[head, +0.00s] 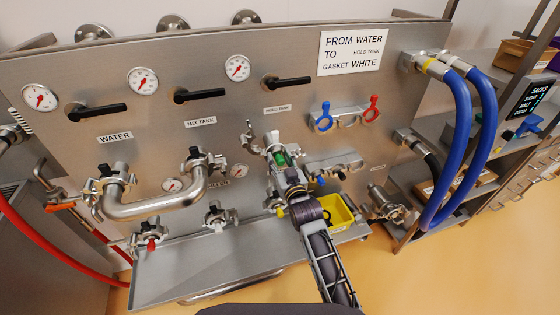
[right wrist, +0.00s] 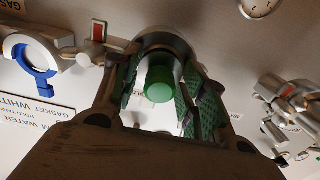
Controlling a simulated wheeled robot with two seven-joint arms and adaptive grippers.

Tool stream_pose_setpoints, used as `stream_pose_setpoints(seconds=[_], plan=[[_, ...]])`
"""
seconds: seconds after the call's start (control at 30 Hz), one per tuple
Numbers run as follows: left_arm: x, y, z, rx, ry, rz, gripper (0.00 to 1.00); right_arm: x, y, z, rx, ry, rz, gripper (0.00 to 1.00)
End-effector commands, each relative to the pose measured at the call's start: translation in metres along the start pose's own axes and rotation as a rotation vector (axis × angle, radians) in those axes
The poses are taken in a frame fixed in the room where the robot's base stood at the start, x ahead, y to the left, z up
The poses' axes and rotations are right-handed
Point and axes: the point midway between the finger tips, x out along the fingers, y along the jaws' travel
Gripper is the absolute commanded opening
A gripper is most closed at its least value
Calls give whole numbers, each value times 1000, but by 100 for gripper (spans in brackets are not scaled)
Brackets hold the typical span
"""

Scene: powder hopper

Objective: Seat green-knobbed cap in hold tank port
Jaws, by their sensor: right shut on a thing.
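The green-knobbed cap shows its green knob (right wrist: 158,85) and grey disc (right wrist: 163,42) between my right fingers in the right wrist view. My right gripper (head: 280,158) is shut on it in the head view, with a bit of green showing at the fingertips. The gripper is at the panel, just below the HOLD TANK label (head: 277,108). The hold tank port (head: 270,141) is mostly hidden behind the gripper and cap, with clamp parts beside it. I cannot tell whether the cap touches the port or is apart from it. My left gripper is not in view.
A steel U-bend pipe (head: 155,207) joins two ports at left. Blue and red ring tools (head: 346,116) sit on a rack at upper right of the gripper. A yellow bin (head: 338,211) stands below right. Blue hoses (head: 462,130) hang at right.

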Motion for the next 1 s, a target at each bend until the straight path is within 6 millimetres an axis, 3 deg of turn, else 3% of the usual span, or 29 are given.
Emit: stream_pose_setpoints(seconds=[0.27, 0.3, 0.47, 1.0], plan=[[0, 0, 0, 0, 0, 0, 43, 0, 0, 3, 0, -5, 0, 14], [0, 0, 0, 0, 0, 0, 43, 0, 0, 3, 0, -6, 0, 47], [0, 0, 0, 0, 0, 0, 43, 0, 0, 3, 0, -5, 0, 67], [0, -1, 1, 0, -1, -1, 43, -4, 0, 3, 0, -5, 0, 68]])
